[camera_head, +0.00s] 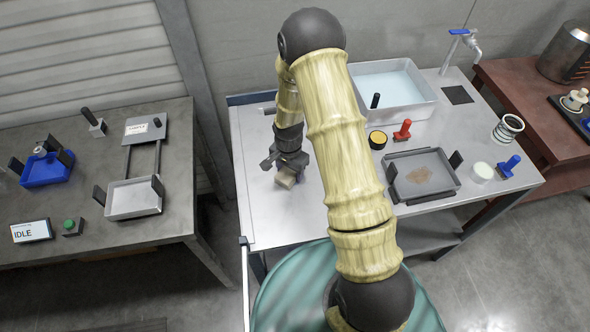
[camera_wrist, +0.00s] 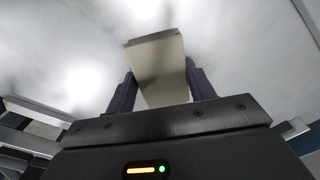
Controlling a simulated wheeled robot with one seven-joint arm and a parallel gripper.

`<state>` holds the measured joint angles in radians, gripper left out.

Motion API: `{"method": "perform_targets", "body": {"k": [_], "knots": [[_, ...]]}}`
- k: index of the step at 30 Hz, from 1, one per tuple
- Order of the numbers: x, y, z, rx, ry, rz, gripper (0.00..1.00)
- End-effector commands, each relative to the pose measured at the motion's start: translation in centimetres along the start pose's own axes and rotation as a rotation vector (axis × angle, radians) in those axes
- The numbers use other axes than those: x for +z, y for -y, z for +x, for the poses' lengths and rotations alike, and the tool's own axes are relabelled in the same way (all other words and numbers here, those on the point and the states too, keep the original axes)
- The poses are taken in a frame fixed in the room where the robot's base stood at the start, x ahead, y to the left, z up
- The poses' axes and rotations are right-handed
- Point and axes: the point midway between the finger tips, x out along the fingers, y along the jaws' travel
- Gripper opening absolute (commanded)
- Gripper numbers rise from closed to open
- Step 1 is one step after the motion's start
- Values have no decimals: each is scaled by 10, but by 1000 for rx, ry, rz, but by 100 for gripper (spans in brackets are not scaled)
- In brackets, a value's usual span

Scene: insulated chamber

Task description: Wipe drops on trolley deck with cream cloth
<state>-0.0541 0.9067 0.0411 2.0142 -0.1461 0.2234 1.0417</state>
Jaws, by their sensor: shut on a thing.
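My gripper (camera_head: 287,176) is over the left part of the pale metal trolley deck (camera_head: 262,218), pointing down. It is shut on a cream folded piece, the cream cloth (camera_head: 284,181). In the wrist view the cloth (camera_wrist: 157,62) stands out between the two dark fingers of my gripper (camera_wrist: 160,90). The cloth is at or close above the deck; I cannot tell whether it touches. No drops can be made out clearly on the deck, and my arm hides part of its middle.
On the deck's right are a basin of pale liquid (camera_head: 410,91), a grey tray with a brown patch (camera_head: 398,189), a red-handled tool (camera_head: 403,130) and a blue-handled tool (camera_head: 509,166). A dark table (camera_head: 178,220) stands left, across a gap. The deck's front left is clear.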

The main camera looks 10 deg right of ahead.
Motion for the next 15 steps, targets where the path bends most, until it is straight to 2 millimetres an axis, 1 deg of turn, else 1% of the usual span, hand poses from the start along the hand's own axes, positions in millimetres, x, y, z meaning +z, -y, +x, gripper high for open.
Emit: {"method": "perform_targets", "body": {"k": [1, 4, 7, 9, 11, 15], "knots": [[2, 2, -2, 0, 0, 3, 29], [7, 6, 3, 2, 1, 6, 29], [8, 8, -8, 1, 1, 13, 29], [7, 8, -27, -4, -3, 13, 29], [7, 7, -29, 0, 0, 12, 29], [7, 7, -41, 0, 0, 13, 29]]}}
